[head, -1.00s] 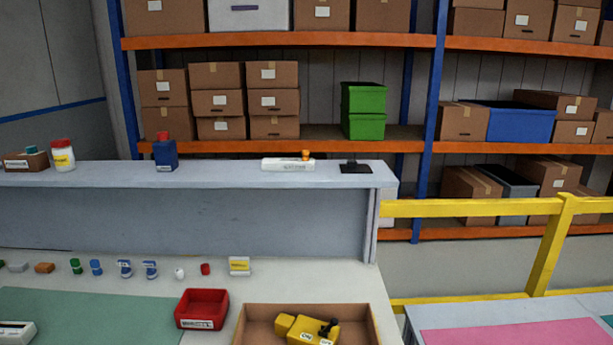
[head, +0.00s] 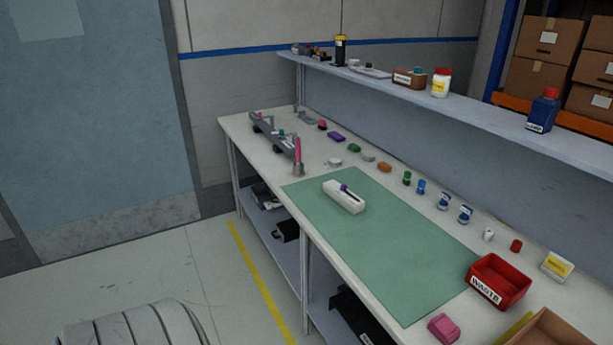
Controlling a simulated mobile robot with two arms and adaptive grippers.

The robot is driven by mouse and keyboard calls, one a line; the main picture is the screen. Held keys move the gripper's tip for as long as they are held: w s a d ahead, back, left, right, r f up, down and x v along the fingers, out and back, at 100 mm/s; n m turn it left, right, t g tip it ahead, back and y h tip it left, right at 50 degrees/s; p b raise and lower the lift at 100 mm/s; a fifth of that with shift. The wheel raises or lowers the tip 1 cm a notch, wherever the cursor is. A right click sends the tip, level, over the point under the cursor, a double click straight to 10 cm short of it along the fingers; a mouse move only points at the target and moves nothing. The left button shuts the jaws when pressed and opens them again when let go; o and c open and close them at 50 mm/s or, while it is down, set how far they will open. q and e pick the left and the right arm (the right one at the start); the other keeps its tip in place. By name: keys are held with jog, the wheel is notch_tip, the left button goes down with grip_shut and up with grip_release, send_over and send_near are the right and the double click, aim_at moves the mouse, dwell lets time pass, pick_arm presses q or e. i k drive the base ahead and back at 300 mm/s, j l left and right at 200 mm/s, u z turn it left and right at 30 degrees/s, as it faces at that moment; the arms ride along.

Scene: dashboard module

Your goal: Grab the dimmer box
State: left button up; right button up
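A white oblong box with a dark slot and a purple knob on top, which looks like the dimmer box (head: 344,197), lies on the green mat (head: 385,250) near the mat's far left end. Nothing touches or covers it. Neither of my grippers shows in the head view.
The mat is otherwise mostly bare. A red waste bin (head: 499,281), a pink block (head: 444,328) and a cardboard tray (head: 562,330) are at the near right. Small caps and bottles line the back of the bench (head: 315,155). A raised shelf (head: 420,93) runs behind.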

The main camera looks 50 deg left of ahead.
aim_at(350, 201)
jog(key=u, duration=1.4)
jog(key=i+j, duration=0.1)
jog(key=z, duration=0.05)
